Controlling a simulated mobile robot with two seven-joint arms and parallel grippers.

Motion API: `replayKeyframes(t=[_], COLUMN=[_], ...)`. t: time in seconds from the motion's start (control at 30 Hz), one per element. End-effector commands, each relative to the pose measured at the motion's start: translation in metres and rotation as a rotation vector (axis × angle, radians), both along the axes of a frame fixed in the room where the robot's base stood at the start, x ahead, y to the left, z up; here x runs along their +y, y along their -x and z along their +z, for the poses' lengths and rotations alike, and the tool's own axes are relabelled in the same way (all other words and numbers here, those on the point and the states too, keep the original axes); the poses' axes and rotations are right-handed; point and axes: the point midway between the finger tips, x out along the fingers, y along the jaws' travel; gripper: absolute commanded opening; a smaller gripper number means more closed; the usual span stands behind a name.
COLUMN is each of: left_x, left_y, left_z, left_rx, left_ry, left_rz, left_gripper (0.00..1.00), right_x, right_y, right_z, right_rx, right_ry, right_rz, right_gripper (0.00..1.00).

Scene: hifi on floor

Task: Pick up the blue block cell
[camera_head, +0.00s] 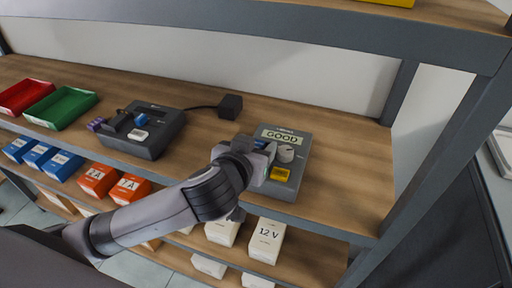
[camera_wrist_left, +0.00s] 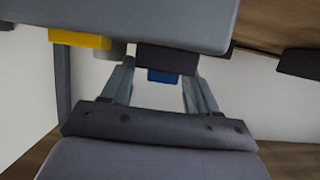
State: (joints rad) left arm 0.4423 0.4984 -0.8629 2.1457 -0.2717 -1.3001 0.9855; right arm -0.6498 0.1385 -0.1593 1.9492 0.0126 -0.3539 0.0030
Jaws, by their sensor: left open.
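A blue block cell (camera_wrist_left: 162,76) shows in the left wrist view, partly hidden by a dark holder (camera_wrist_left: 167,58) on a grey tester. In the head view the tester (camera_head: 290,190) stands on the shelf at right and its display reads GOOD. My left gripper (camera_head: 266,157) is at the tester's left side and hides much of the holder. In the left wrist view its open fingers (camera_wrist_left: 158,79) are on either side of the blue cell, and I cannot tell whether they touch it. My right gripper is not in view.
A dark charger unit (camera_head: 150,130) with another blue piece (camera_head: 141,120) stands left on the shelf, beside green (camera_head: 61,107) and red (camera_head: 24,97) trays. A small black box (camera_head: 230,106) is cabled to the charger. Blue, orange and white boxes fill lower shelves. An upper shelf beam (camera_head: 300,28) crosses above.

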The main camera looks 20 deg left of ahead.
Motion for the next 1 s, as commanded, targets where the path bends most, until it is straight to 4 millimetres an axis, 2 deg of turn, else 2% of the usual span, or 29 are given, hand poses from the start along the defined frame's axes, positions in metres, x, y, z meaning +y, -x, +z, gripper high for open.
replayKeyframes(t=[0.17,0.33,0.67,0.77,1.0], left_x=[0.0,0.0,0.0,-0.001,-0.001], left_y=[0.0,0.0,0.0,0.0,0.0], left_z=[0.0,0.0,0.004,0.016,0.066], left_rx=[0.0,0.0,-0.002,-0.006,-0.007], left_ry=[0.0,0.0,0.002,0.004,0.006], left_rz=[0.0,0.0,0.0,0.001,-0.001], left_gripper=[0.6,0.04,0.04,0.04,0.04], right_x=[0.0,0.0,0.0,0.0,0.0], right_y=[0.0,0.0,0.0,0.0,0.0], right_z=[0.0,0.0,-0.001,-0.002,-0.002], right_rx=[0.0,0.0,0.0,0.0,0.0], right_ry=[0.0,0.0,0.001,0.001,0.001], right_rz=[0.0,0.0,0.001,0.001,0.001], right_gripper=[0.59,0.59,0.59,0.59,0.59])
